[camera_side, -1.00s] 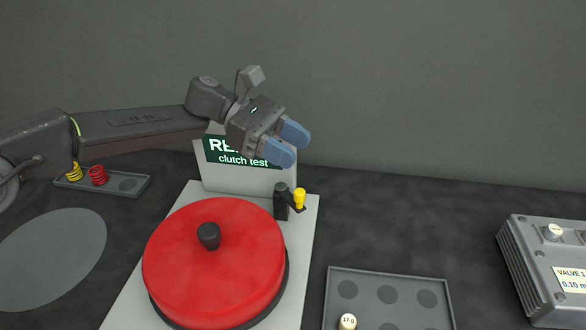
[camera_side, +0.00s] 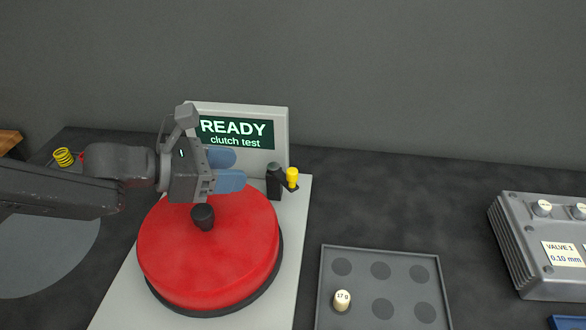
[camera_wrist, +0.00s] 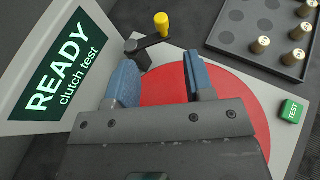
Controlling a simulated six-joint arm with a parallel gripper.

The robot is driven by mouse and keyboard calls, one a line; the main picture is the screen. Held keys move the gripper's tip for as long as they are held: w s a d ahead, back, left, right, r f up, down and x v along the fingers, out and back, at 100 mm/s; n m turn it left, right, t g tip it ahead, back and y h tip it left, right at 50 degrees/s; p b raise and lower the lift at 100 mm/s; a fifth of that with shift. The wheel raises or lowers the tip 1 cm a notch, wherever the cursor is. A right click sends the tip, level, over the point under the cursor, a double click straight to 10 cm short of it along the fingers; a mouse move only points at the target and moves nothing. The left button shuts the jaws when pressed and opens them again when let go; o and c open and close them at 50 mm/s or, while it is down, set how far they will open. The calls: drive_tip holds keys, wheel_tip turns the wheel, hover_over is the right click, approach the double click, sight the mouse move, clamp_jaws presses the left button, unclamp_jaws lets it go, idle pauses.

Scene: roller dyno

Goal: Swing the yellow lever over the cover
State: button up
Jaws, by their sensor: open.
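In the wrist view the yellow knob (camera_wrist: 161,22) is ahead of the fingers, and the lever arm points away from the cover. The red round cover has a black knob (camera_side: 203,217) on top. My gripper (camera_side: 234,170) is open and empty, above the back of the cover, left of the lever. Its blue fingers also show in the wrist view (camera_wrist: 160,82), apart from the lever.
A display (camera_side: 240,112) reading "READY clutch test" stands behind the cover. A green TEST button (camera_wrist: 291,112) is on the base plate (camera_side: 290,225). A tray (camera_side: 400,250) with cream weights lies to the right, and a grey valve box (camera_side: 525,255) further right.

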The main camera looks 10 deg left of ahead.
sight(290, 171)
drive_tip(key=x, duration=1.2)
drive_tip(key=shift+d+f, duration=0.1)
drive_tip(key=shift+d, duration=0.1)
clamp_jaws()
